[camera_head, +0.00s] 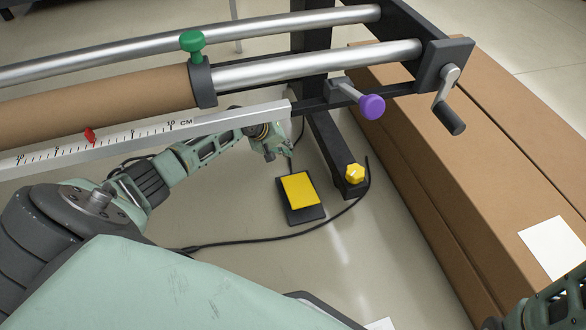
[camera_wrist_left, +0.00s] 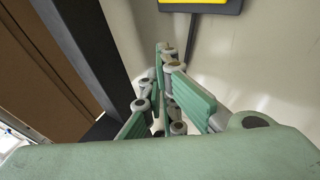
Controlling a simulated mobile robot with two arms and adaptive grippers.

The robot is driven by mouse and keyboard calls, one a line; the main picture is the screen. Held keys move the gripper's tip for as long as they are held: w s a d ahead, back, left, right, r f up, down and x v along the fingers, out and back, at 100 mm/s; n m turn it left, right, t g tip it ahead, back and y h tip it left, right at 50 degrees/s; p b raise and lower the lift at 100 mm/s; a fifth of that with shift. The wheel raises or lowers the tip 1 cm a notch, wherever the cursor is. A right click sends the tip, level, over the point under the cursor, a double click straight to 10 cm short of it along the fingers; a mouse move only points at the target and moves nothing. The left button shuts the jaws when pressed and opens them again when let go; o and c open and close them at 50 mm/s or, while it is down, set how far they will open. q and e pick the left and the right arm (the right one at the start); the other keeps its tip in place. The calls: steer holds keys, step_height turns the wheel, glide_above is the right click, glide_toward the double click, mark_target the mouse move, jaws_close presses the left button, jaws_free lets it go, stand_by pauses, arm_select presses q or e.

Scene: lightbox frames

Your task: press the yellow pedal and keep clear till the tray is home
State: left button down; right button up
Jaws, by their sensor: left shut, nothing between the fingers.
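The yellow pedal (camera_head: 299,188) lies on the floor on a dark base, with a black cable nearby. Its near edge also shows at the top of the left wrist view (camera_wrist_left: 195,3). My left gripper (camera_head: 287,154) is shut and empty, just beyond the pedal's far end in the head view and apart from it in the picture. I cannot make out a tray in either view. Part of my right arm shows at the bottom right corner; its fingers are not visible.
A roller frame holds a brown roll (camera_head: 100,105), a ruler (camera_head: 230,118) with a red pointer (camera_head: 90,136), a purple knob (camera_head: 371,106) and a crank (camera_head: 449,105). A yellow knob (camera_head: 354,174) sits on its foot. Long cardboard boxes (camera_head: 470,190) line the right.

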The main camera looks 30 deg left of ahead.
arm_select(q)
steer(key=f, duration=0.1)
steer(key=f+b, duration=0.2)
steer(key=shift+s+d+f, duration=0.1)
steer(key=shift+s+d, duration=0.15)
steer(key=shift+s+d+f, duration=0.1)
steer(key=shift+d+f, duration=0.05)
steer(key=shift+f, duration=0.1)
steer(key=shift+s+d+f, duration=0.2)
steer(key=shift+f, duration=0.6)
stand_by(0.4)
steer(key=shift+d+f, duration=0.1)
steer(key=shift+f, duration=0.3)
